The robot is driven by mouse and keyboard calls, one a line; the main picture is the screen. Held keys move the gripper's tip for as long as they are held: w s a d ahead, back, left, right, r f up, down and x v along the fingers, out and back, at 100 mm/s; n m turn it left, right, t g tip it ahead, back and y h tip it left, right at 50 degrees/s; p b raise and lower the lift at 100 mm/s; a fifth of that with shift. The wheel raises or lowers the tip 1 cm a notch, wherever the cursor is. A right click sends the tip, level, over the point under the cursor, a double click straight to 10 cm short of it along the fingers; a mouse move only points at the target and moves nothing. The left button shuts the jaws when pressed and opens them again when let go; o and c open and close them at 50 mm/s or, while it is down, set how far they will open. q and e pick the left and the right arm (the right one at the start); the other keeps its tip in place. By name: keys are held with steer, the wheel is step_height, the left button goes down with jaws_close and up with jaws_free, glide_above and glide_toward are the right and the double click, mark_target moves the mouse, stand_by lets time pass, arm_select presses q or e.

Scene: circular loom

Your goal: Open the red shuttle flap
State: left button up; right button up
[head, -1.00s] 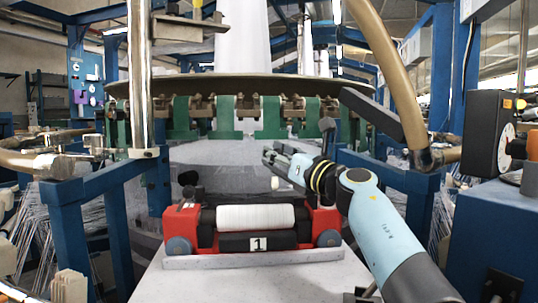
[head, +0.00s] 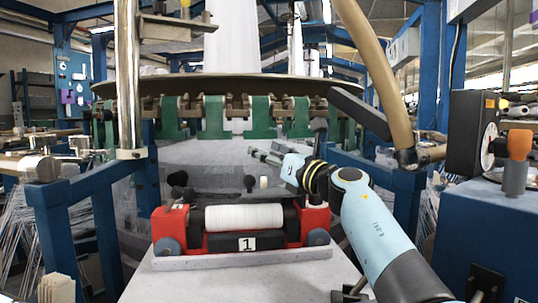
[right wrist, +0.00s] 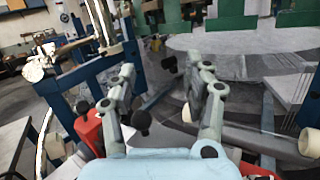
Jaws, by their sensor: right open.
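The red shuttle (head: 170,226) sits on a pale grey surface in the middle of the head view. It holds a white thread spool (head: 245,217) and has a black front piece with a "1" label (head: 247,244). I cannot tell whether its flap is open or shut. My right gripper (head: 258,154) is open and empty, above and behind the shuttle, its fingers pointing left. In the right wrist view its two spread fingers (right wrist: 162,80) have nothing between them touching. Red shuttle parts (right wrist: 90,130) show below, partly hidden by the gripper. My left gripper is not in view.
Blue frame posts (head: 105,220) stand on both sides of the shuttle. A chrome post (head: 127,80) rises at left. The loom ring with green blocks (head: 213,117) spans the back. A tan hose (head: 378,70) hangs at right, beside a black dial box (head: 472,130).

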steer(key=v, duration=1.2)
steer(key=shift+f, duration=0.15)
